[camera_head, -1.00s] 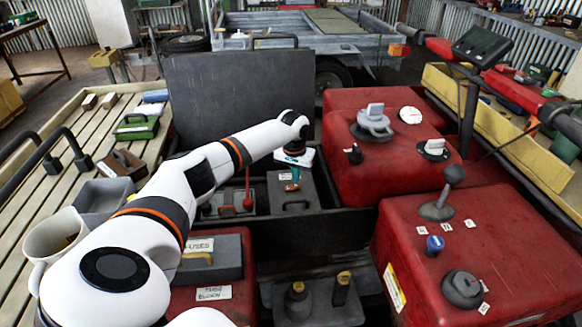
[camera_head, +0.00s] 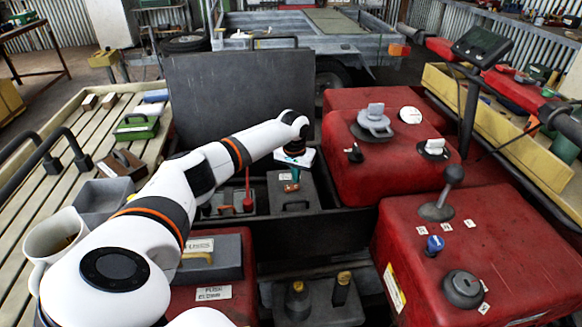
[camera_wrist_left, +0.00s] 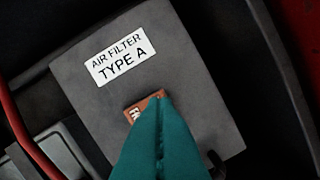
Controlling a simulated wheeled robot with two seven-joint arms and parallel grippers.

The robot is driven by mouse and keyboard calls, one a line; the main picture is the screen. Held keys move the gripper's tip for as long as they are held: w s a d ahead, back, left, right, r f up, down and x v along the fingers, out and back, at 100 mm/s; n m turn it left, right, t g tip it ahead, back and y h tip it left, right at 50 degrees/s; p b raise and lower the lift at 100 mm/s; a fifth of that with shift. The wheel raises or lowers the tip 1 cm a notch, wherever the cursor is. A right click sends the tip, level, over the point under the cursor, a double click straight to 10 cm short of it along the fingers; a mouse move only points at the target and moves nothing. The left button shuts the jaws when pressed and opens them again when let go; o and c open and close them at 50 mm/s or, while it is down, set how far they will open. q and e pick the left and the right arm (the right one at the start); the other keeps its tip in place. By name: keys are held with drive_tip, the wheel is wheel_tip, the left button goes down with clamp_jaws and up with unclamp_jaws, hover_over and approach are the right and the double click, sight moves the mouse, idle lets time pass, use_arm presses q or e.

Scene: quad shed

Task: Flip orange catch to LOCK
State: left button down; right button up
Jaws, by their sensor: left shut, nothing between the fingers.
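The orange catch (camera_wrist_left: 145,104) is on the top of a grey box labelled AIR FILTER TYPE A (camera_wrist_left: 195,80). In the left wrist view, the teal fingers of my left gripper (camera_wrist_left: 160,100) are shut and empty, with their tips over or against the catch. They hide much of the catch and its small white marking, so I cannot tell its setting or whether the tips touch it. In the head view, the grey box (camera_head: 300,198) stands in the dark bay, and my left gripper (camera_head: 290,186) points down at its top. My right gripper is not in view.
A red lever (camera_head: 248,190) stands left of the box, and its red rod shows in the wrist view. A red tank (camera_head: 370,155) borders the bay on the right. A raised dark lid (camera_head: 240,95) stands behind. A FUSES box (camera_head: 212,258) sits at the front left.

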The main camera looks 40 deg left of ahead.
sight(296, 186)
use_arm(q)
drive_tip(key=shift+f+b, duration=0.3)
drive_tip(key=shift+f, duration=0.6)
idle(0.4)
wheel_tip(296, 186, up, 7)
drive_tip(key=p, duration=0.8)
idle(0.5)
